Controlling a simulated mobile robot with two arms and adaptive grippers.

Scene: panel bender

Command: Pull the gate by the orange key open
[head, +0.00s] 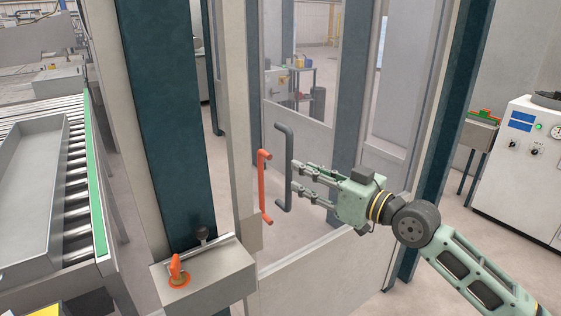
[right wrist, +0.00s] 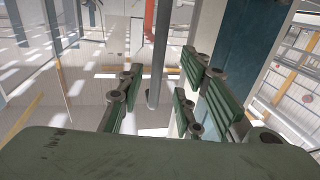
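The gate (head: 297,133) is a grey-framed panel with a clear upper part, standing beside the post and seemingly closed. Its upright dark grey handle (head: 284,165) also shows in the right wrist view (right wrist: 157,65). The orange key (head: 176,268) is on a grey box to the lower left. My right gripper (head: 296,179) is open, its fingertips pointing left, close to the dark handle. In the right wrist view, the handle appears in the gap between the open fingers. I cannot tell whether they touch it. My left gripper is not in view.
An orange handle (head: 264,186) stands just left of the dark one. A roller conveyor (head: 78,190) with a grey tray is at the left. A white cabinet (head: 522,175) is at the right. Floor shows between gate and cabinet.

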